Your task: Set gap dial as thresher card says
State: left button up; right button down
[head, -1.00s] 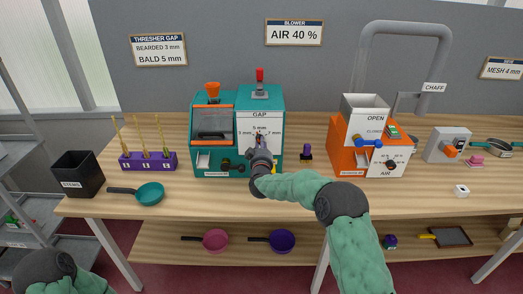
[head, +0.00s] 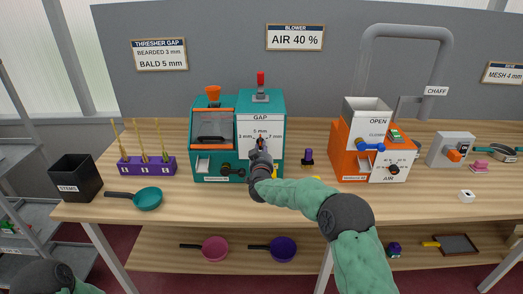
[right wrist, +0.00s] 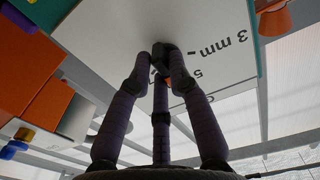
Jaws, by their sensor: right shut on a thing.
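The teal thresher (head: 222,108) stands on the bench, with a white GAP panel (head: 247,127) marked 3 mm, 5 mm and 7 mm. My right gripper (head: 262,143) is at the panel. In the right wrist view its fingers (right wrist: 163,65) are shut on the dark dial knob (right wrist: 162,52). They hide most of the dial, so I cannot tell where its pointer stands. The thresher card (head: 160,54) on the wall reads bearded 3 mm, bald 5 mm. A purple rack (head: 147,166) left of the thresher holds wheat ears (head: 140,137). My left gripper is out of view.
A black stems bin (head: 75,178) and a teal pan (head: 147,198) are at the bench's left. The orange blower (head: 350,160) stands right of the thresher, with a small purple and black object (head: 307,158) between them. The bench front between them is mostly clear.

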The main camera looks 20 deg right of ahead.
jog(key=c, duration=1.1)
grip_release()
jog(key=shift+f, duration=0.1)
jog(key=shift+c, duration=0.2)
jog(key=shift+s, duration=0.1)
jog(key=v, duration=1.1)
jog(key=shift+s, duration=0.35)
jog(key=shift+a, duration=0.2)
